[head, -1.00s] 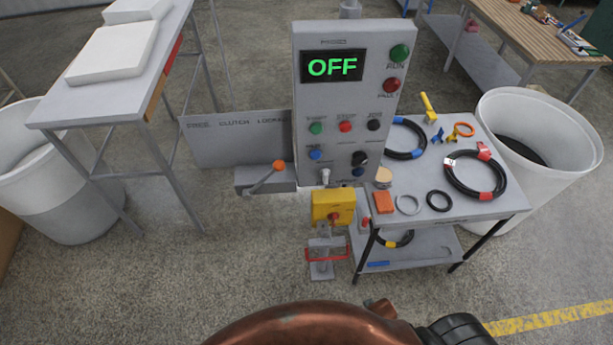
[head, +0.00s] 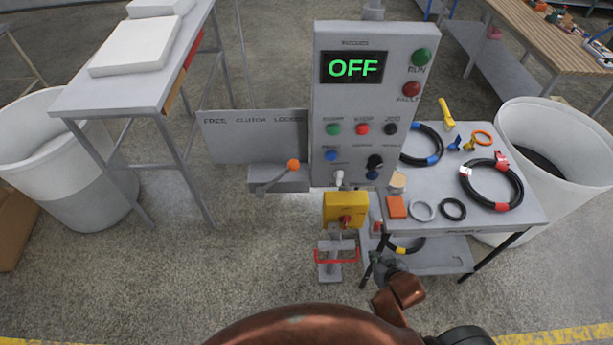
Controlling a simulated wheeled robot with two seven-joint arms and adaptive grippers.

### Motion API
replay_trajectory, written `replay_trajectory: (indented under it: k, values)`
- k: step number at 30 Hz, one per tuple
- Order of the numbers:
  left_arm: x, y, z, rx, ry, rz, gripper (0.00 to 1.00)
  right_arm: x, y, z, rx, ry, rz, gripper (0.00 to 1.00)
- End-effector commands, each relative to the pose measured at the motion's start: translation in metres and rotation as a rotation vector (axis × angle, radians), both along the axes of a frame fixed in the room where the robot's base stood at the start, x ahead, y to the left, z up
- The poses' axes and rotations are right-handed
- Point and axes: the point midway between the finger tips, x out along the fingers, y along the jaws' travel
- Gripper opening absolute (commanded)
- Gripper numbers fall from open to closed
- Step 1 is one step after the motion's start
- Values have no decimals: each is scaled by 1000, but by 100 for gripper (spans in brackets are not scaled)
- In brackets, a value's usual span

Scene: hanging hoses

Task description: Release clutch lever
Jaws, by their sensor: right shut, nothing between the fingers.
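The clutch lever (head: 275,177) is a thin grey rod with an orange ball knob (head: 293,164). It rises from a grey bracket (head: 279,186) left of the control panel and leans to the right. The plate behind it (head: 235,142) reads FREE, CLUTCH, LOCKED from left to right; the knob is toward the LOCKED side. My right gripper (head: 383,264) is low in the head view, in front of the small table, well below and right of the lever. It is shut, touches no lever, and is seen small and partly foreshortened. My left gripper is out of view.
The control panel (head: 325,105) shows OFF. Below it are a yellow box (head: 345,209) and a red-barred pedal stand (head: 337,256). The small table (head: 440,215) holds hoses and rings. A grey bench (head: 88,100) stands left. The floor before the lever is clear.

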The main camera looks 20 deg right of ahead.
Motion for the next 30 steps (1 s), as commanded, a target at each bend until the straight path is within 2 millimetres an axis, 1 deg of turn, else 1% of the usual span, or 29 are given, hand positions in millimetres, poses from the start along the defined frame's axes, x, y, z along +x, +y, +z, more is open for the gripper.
replay_trajectory:
  k: [1,5,8,9,11,12,14,15,17,19,21,24,27,30]
  values:
    - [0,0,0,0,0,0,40,13,0,6,6,-49,-1,0]
    - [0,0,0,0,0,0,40,47,4,24,42,-197,-2,0]
    - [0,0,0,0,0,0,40,75,9,43,83,-336,10,0]
    - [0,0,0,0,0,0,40,88,13,53,106,-403,21,0]
    - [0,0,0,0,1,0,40,106,20,70,151,-511,44,0]
    - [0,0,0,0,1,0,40,116,26,82,184,-585,65,0]
    - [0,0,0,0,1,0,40,128,35,101,242,-691,104,0]
    - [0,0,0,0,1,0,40,133,42,114,281,-758,136,0]
    - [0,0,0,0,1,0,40,138,54,133,347,-854,191,0]
    - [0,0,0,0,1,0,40,138,67,153,430,-953,264,0]
    - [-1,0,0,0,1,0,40,133,80,171,512,-1038,343,0]
    - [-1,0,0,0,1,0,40,121,94,191,619,-1125,451,0]
    - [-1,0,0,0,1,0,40,108,104,203,705,-1179,541,0]
    - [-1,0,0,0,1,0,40,98,109,210,761,-1208,601,0]
